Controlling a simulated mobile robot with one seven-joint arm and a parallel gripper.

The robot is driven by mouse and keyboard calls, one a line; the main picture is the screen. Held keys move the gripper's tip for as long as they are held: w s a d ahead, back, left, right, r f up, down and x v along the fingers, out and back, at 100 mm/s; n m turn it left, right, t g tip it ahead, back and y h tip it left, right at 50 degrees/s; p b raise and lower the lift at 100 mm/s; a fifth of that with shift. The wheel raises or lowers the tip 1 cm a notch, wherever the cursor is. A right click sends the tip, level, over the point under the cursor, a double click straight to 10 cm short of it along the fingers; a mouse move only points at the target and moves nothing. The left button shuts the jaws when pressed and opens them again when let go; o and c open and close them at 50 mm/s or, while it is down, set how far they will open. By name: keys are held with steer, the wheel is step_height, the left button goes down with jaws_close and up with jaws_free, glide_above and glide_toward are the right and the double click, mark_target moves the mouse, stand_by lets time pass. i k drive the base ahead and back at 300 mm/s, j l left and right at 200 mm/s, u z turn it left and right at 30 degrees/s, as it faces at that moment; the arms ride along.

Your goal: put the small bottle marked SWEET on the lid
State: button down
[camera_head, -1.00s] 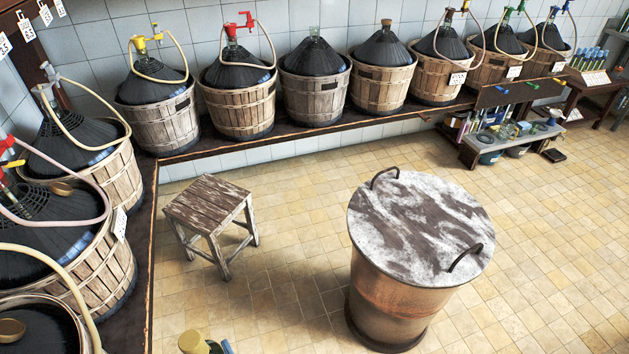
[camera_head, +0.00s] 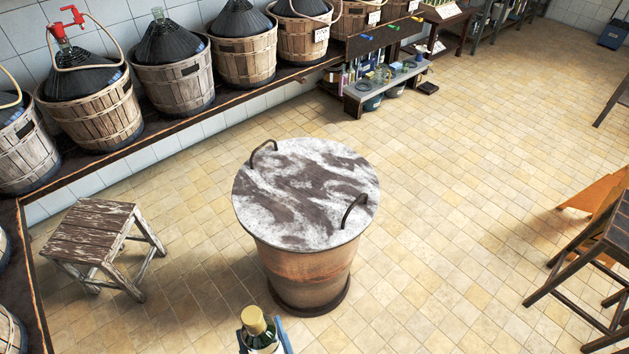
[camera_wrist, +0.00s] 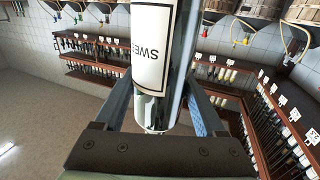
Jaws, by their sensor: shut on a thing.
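The small bottle (camera_head: 258,336) shows at the bottom of the head view, with a gold cap and dark green neck. In the wrist view the bottle (camera_wrist: 155,50) has a white label whose visible letters read "SWE". My gripper (camera_wrist: 163,85) is shut on it, one finger on each side; in the head view blue finger parts of my gripper (camera_head: 264,338) show beside the bottle. The lid (camera_head: 305,188) is a round, mottled white and brown top with two dark handles. It covers a tall rusty-brown bin. The bottle is in front of the bin, apart from the lid.
A worn wooden stool (camera_head: 95,240) stands left of the bin. Basketed demijohns (camera_head: 95,110) line the wall shelf. A low rack (camera_head: 385,85) stands at the back. Dark stools and an orange panel are at right. Tiled floor (camera_head: 450,200) is clear.

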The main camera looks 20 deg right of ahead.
mark_target(300, 189)
steer(key=i+j+z, duration=0.2)
steer(key=i, duration=0.3)
steer(key=i+j+z, duration=0.25)
steer(key=i, duration=0.2)
steer(key=i+j+z, duration=0.2)
steer(key=i+j, duration=0.15)
steer(key=i, duration=0.15)
